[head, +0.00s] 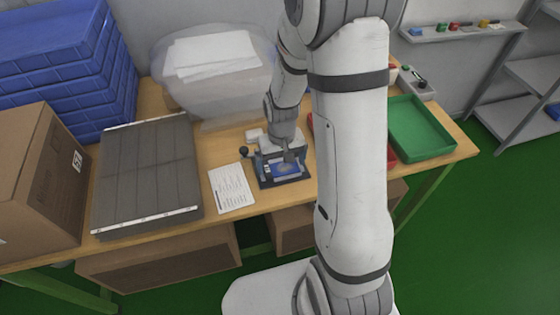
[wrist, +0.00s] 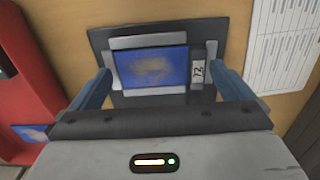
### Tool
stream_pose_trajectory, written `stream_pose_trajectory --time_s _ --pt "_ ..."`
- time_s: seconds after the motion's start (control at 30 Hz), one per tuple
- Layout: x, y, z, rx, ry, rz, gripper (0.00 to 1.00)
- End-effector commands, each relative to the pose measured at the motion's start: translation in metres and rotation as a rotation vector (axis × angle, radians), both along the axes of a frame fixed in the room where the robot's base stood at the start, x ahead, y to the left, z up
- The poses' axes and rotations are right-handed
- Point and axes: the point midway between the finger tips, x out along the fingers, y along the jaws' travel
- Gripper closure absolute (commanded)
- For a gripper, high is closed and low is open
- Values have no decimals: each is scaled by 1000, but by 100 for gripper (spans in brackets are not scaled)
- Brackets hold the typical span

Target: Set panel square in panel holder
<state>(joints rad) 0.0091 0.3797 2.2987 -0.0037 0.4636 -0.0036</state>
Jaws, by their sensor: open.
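The panel (wrist: 152,67), a blue square with a tan blotch, lies in the panel holder (wrist: 122,101), a dark plate with light grey bars around the panel. Whether the panel sits fully flat between the bars is hard to tell. In the head view the panel (head: 285,168) and holder (head: 265,183) show on the wooden table, partly hidden by my wrist. My gripper (wrist: 165,87) is open, with its blue-grey fingers apart on either side of the holder and nothing held between them. The gripper (head: 283,160) is over the holder in the head view.
A red tray (wrist: 28,85) stands left of the holder in the wrist view and holds another blue panel (wrist: 30,132). A printed sheet (head: 231,188) lies beside the holder. A green tray (head: 420,128) stands at the right. A grey ribbed stack (head: 148,170) stands left.

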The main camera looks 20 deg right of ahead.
Motion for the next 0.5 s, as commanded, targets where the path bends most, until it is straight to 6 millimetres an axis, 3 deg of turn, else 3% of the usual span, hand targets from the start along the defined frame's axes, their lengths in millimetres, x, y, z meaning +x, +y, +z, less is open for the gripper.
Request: stream_pose_trajectory --time_s 0.5 --pt "1 1 102 0 -5 1 0"
